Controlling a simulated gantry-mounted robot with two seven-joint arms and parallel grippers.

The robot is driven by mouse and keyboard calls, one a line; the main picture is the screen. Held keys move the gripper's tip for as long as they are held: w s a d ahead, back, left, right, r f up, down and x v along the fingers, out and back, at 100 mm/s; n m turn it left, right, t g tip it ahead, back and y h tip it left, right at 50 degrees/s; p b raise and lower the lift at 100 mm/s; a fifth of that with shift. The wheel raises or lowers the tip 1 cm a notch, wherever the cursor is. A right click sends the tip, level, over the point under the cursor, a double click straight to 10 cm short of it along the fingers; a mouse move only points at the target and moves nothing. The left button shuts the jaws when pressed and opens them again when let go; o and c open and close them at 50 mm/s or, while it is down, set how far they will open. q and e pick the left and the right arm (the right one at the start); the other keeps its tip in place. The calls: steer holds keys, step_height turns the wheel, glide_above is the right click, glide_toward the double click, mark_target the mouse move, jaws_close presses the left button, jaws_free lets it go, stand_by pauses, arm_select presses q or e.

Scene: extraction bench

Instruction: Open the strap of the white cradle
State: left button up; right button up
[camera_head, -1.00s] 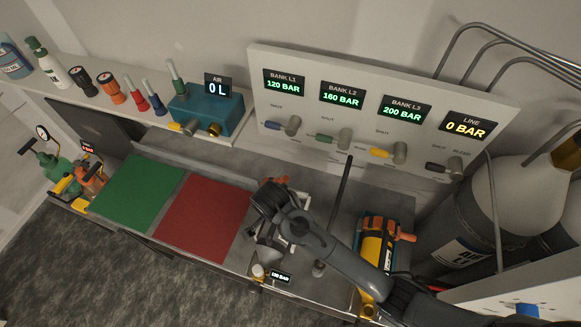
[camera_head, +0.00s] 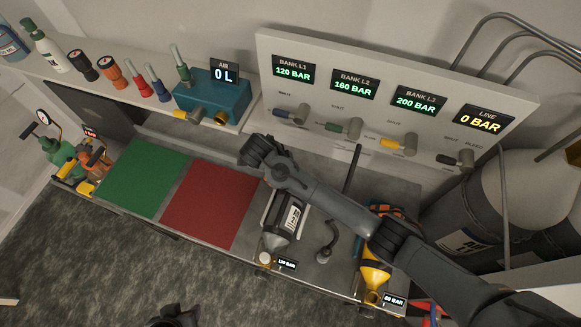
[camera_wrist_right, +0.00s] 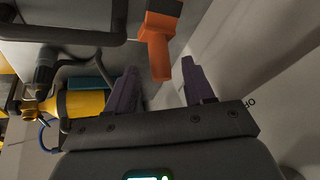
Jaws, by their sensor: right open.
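A grey cylinder (camera_head: 280,222) with a white label lies on the bench in the white cradle (camera_head: 302,228), right of the red mat. My right forearm passes over its upper end, so the strap there is hidden in the head view. In the right wrist view my right gripper (camera_wrist_right: 157,86) is open and empty. An orange handle (camera_wrist_right: 157,48) stands just beyond the gap between its fingertips, not gripped. I cannot tell for sure which cradle this handle belongs to.
A yellow cylinder (camera_head: 374,273) lies to the right, also visible in the wrist view (camera_wrist_right: 82,103). A black post (camera_head: 352,168) stands between it and the panel (camera_head: 305,100). The green mat (camera_head: 147,178) and red mat (camera_head: 210,203) are clear.

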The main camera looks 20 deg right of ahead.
steer(key=shift+x, duration=2.05)
jaws_close()
